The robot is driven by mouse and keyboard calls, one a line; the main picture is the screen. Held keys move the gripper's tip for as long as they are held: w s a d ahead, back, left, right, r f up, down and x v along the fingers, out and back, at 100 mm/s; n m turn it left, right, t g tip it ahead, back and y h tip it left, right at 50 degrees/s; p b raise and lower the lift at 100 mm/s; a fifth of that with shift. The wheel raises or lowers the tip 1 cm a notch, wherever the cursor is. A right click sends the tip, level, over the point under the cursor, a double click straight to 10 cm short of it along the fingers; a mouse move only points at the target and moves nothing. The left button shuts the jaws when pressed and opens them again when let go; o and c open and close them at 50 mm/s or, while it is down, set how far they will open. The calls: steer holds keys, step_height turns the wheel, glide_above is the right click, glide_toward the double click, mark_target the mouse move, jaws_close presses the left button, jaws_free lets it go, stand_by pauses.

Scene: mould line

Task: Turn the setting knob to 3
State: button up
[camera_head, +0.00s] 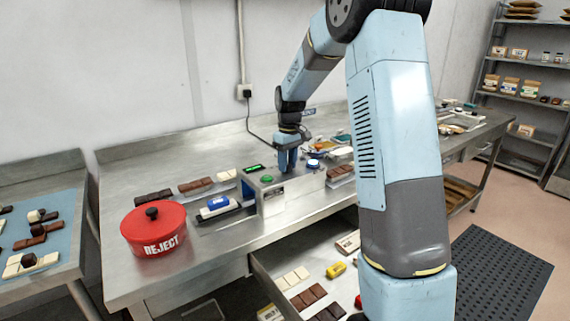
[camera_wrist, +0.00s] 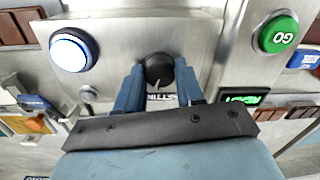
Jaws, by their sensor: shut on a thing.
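The setting knob (camera_wrist: 158,68) is black and round with a pale pointer line, seen in the wrist view on the metal top of the control box (camera_head: 275,203). Its line points toward the bottom of the wrist view, near a partly covered label that seems to read "SETTING". My gripper (camera_wrist: 159,78) has its two blue fingers on either side of the knob, shut on it. In the head view my gripper (camera_head: 287,168) points down onto the box and hides the knob. No scale numbers around the knob are readable.
A green GO button (camera_wrist: 276,34), a green-lit display (camera_wrist: 241,99) and a white button with a blue ring (camera_wrist: 73,50) surround the knob. A red REJECT pot (camera_head: 153,232) stands left on the bench. An open drawer (camera_head: 290,262) with chocolate bars is below.

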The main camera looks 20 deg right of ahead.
steer(key=m, duration=0.3)
steer(key=shift+s+a+f+m, duration=0.2)
steer(key=shift+m, duration=0.2)
steer(key=shift+d+m, duration=0.1)
steer(key=shift+m, duration=1.7)
steer(key=o, duration=1)
steer(key=shift+w+d+r, duration=0.1)
steer(key=shift+r, duration=0.05)
steer(key=shift+o, duration=0.2)
